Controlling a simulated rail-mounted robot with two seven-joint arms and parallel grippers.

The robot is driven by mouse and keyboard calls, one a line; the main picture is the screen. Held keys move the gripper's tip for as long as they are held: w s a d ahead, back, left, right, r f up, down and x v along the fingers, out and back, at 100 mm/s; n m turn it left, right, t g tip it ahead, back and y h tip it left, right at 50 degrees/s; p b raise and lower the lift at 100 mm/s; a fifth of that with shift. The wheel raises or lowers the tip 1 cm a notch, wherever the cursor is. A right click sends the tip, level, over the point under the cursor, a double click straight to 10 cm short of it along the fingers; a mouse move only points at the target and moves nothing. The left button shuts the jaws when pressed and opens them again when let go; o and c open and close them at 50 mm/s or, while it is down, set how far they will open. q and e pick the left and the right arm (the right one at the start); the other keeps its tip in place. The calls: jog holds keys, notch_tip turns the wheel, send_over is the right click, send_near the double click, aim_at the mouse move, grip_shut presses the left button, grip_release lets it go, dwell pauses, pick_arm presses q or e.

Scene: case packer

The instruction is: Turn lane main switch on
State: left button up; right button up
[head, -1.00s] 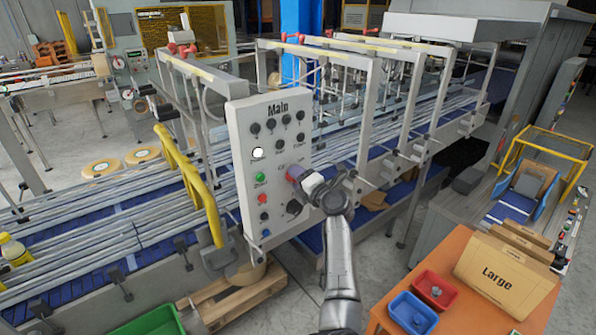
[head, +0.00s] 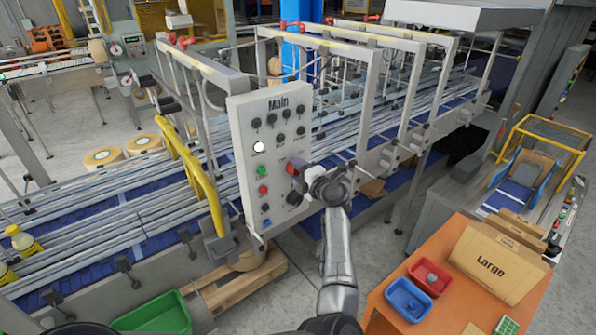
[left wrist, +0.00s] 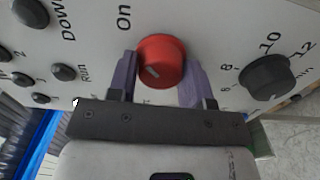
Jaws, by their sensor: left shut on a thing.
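The grey-white control panel marked "Main" (head: 243,175) stands upright beside the conveyor, left of centre in the head view. Its red rotary knob (left wrist: 161,62) shows in the left wrist view, with a white mark at the lower left of its face. The word "On" is printed up and left of the knob. My left gripper (head: 294,168) is at the panel's right side, shut on the knob. In the left wrist view its purple fingers (left wrist: 162,78) lie on both sides of the knob. My right gripper is in neither view.
A black dial (left wrist: 268,77) sits right of the red knob, and several dark buttons lie to the left. A yellow rail (head: 193,170) stands left of the panel. An orange table (head: 445,262) with red and blue bins and a "Large" carton (head: 490,262) is at lower right.

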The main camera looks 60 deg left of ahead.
pick_arm(q)
jog(key=o, duration=0.9)
jog(key=d+b, duration=0.1)
jog(key=d, duration=0.3)
jog(key=w+d+b, duration=0.1)
jog(key=d+b, duration=0.1)
jog(key=d, duration=0.3)
jog(key=d+b, duration=0.1)
jog(key=d, duration=0.3)
jog(key=shift+w+d+b, duration=0.3)
jog(key=shift+d+b, duration=0.05)
jog(key=shift+b, duration=0.05)
